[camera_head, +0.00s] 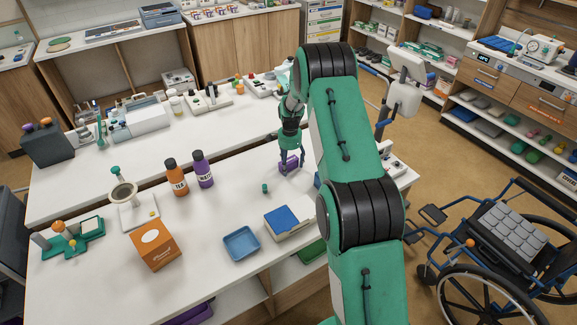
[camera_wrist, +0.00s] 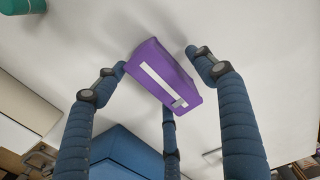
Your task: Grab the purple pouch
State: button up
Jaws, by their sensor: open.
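The purple pouch (camera_head: 290,162) lies on the white table in the head view, right at my gripper's fingers. In the wrist view the pouch (camera_wrist: 160,72) is a purple block with a white strip, tilted in the picture. My gripper (camera_head: 289,165) is open, pointing down over the pouch. In the wrist view its blue ribbed fingers (camera_wrist: 162,75) spread around the pouch, one at the left, one at the right and one below. A gap shows between the right finger and the pouch. The left fingertip is close to the pouch's edge; I cannot tell whether it touches.
On the white table (camera_head: 85,290) stand an orange bottle (camera_head: 177,178), a purple bottle (camera_head: 203,168), an orange box (camera_head: 155,245), a blue tray (camera_head: 241,244) and a box with a blue top (camera_head: 289,219). A small green item (camera_head: 265,188) is left of my gripper. A wheelchair (camera_head: 500,250) stands right.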

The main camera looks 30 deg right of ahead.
aim_at(290, 161)
jog(key=shift+c, duration=0.3)
jog(key=c, duration=1.3)
jog(key=shift+o, duration=0.2)
jog(key=shift+r, duration=0.8)
notch_tip(290, 161, up, 2)
jog(key=shift+r+p, duration=0.2)
jog(key=shift+p, duration=0.25)
jog(key=s+a, duration=0.2)
jog(key=s, duration=0.3)
jog(key=s+a, duration=0.1)
jog(key=s, duration=0.4)
jog(key=s+a+r+p, duration=0.1)
jog(key=s+a, duration=0.1)
jog(key=s, duration=0.3)
jog(key=shift+a, duration=0.3)
